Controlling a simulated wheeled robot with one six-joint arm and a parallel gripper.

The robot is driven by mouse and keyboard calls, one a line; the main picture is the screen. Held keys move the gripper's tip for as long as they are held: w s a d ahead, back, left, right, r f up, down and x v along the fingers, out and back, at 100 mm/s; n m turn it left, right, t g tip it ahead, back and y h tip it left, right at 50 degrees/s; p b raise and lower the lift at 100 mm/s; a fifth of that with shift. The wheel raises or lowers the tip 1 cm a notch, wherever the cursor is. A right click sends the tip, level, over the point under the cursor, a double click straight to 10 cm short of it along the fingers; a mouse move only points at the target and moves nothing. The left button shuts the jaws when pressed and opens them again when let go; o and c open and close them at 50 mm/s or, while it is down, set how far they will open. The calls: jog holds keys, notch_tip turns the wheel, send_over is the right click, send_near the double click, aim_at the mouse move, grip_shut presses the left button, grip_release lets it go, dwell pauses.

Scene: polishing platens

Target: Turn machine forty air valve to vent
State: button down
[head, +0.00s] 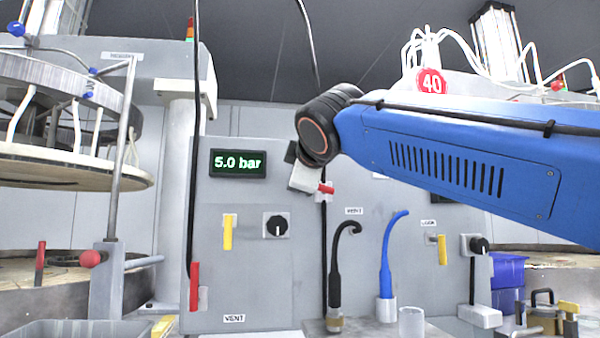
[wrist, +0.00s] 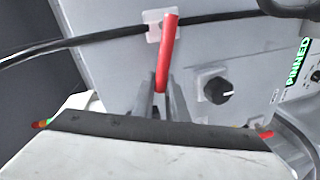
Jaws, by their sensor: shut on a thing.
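A red valve handle (wrist: 168,45) on a pale mount stands out from a grey machine panel in the wrist view. My gripper (wrist: 161,92) is shut on its lower end. In the head view the red handle (head: 326,188) shows as a short tilted piece beside my white gripper body, which hides part of it. A VENT label (head: 353,210) is just below and right of it. The red sign 40 (head: 431,82) stands above this right-hand machine. My blue arm covers much of its panel. A green PINNED display (wrist: 298,62) shows in the wrist view.
The left panel has a 5.0 bar display (head: 238,163), a knob (head: 276,227) and another red handle (head: 194,286) pointing down. A black hose (head: 336,270) and a blue hose (head: 386,265) stand below my gripper. A black cable (wrist: 100,38) passes behind the held handle.

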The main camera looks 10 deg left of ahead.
jog(key=shift+a+f+n+h, duration=0.15)
jog(key=shift+f+n+h, duration=0.25)
jog(key=shift+f+n, duration=0.9)
jog(key=c, duration=1.7)
grip_release()
jog(key=shift+c, duration=0.2)
jog(key=shift+s+r, duration=0.1)
jog(key=v, duration=1.7)
jog(key=shift+s, duration=0.15)
